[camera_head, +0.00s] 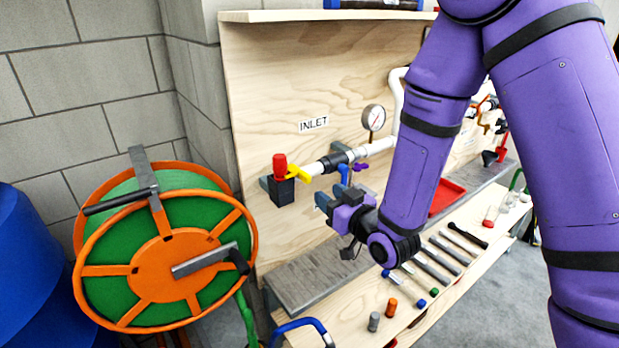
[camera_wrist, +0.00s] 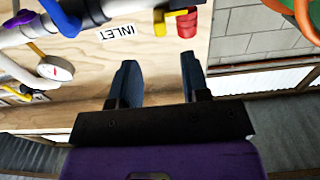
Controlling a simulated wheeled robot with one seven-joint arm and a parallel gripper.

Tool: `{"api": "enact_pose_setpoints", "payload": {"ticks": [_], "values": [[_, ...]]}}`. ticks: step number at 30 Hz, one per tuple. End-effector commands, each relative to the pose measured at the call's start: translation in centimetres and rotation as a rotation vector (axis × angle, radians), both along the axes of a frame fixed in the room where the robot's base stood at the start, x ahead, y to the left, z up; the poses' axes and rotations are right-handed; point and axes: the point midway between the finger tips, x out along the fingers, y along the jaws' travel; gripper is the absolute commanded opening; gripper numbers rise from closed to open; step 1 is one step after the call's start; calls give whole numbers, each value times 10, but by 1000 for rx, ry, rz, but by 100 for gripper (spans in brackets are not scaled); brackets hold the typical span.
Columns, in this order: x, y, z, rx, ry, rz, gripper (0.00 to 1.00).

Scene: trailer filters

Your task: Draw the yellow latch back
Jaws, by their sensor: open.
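The yellow latch (camera_head: 298,173) sits beside a red knob (camera_head: 280,166) at the left end of the white inlet pipe, on the wooden panel. In the wrist view the yellow latch (camera_wrist: 174,22) touches or adjoins the red knob (camera_wrist: 187,22) near the top, above the fingers. My gripper (camera_head: 335,207) is in front of the panel, below and to the right of the latch. In the wrist view my gripper (camera_wrist: 160,78) has its two dark fingers apart with nothing between them, and the latch is clear of them.
A pressure gauge (camera_head: 374,117) and blue handle (camera_head: 343,173) are on the pipe near my gripper. An orange and green hose reel (camera_head: 165,250) stands at the left. Several tools and a red tray (camera_head: 446,195) lie along the bench. Bare panel surrounds the INLET label (camera_head: 313,124).

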Motion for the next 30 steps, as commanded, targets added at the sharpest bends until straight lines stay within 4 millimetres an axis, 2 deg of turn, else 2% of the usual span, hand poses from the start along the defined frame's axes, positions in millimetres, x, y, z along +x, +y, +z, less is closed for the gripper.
{"api": "enact_pose_setpoints", "payload": {"ticks": [9, 15, 21, 29, 30], "values": [[46, 31, 1, 0, -2, 0, 43], [68, 46, 0, -1, -1, 0, 43], [79, 53, 1, 0, 0, -1, 43], [80, 54, 1, -1, 1, -1, 43], [80, 54, 1, -1, 1, -1, 40]]}}
